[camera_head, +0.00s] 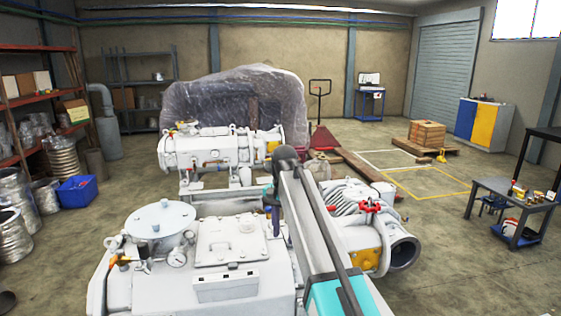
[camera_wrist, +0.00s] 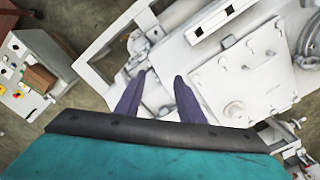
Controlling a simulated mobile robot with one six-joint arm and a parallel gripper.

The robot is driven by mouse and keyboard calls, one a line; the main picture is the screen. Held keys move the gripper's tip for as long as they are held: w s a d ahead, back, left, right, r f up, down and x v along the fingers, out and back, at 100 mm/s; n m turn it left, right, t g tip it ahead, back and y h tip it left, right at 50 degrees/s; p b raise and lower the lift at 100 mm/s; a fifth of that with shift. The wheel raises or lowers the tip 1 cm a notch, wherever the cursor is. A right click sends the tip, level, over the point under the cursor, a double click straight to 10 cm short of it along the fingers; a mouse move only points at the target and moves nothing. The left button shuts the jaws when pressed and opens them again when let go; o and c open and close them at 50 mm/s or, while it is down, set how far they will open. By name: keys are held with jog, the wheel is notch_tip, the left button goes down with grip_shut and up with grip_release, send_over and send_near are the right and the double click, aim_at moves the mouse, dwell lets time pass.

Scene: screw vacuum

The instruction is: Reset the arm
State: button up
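My arm reaches forward from the lower right in the head view, over the white screw vacuum machine (camera_head: 245,255). My gripper (camera_head: 274,215) hangs near the middle, partly hidden by the arm, with dark purple fingers. In the wrist view, the two fingers of my gripper (camera_wrist: 161,74) stand apart with a gap between them. Nothing is held between them. Below the fingers is the white machine (camera_wrist: 250,70), with its frame and a flat cover. I cannot tell the exact height of the fingertips above it.
A second white machine unit (camera_head: 215,150) stands behind, before a plastic-wrapped load (camera_head: 235,100). A black-mouthed pipe flange (camera_head: 403,254) juts out at right. A blue bin (camera_head: 77,190) and metal ducts stand left. A grey table (camera_head: 520,192) stands right. Floor (camera_head: 440,235) is free between.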

jog(key=s+d+f+g, duration=0.2)
jog(key=s+d+f, duration=0.3)
jog(key=f, duration=0.8)
jog(key=s+d+f+g, duration=0.2)
jog(key=s+f, duration=0.4)
jog(key=f, duration=0.6)
jog(key=s+d+f+g, duration=0.1)
jog(key=s+d+f, duration=0.4)
jog(key=f, duration=0.8)
jog(key=s+d+f+n, duration=0.1)
jog(key=s+f+n, duration=0.1)
jog(key=s+f, duration=0.4)
jog(key=s+d+f+n, duration=0.1)
jog(key=s+f, duration=0.6)
jog(key=s, duration=0.9)
jog(key=s+d+f+n, duration=0.2)
jog(key=s+f+n, duration=0.2)
jog(key=s, duration=0.7)
jog(key=shift+s+f+g, duration=0.15)
jog(key=shift+f+g, duration=0.25)
jog(key=shift+f, duration=0.85)
jog(key=shift+c, duration=0.5)
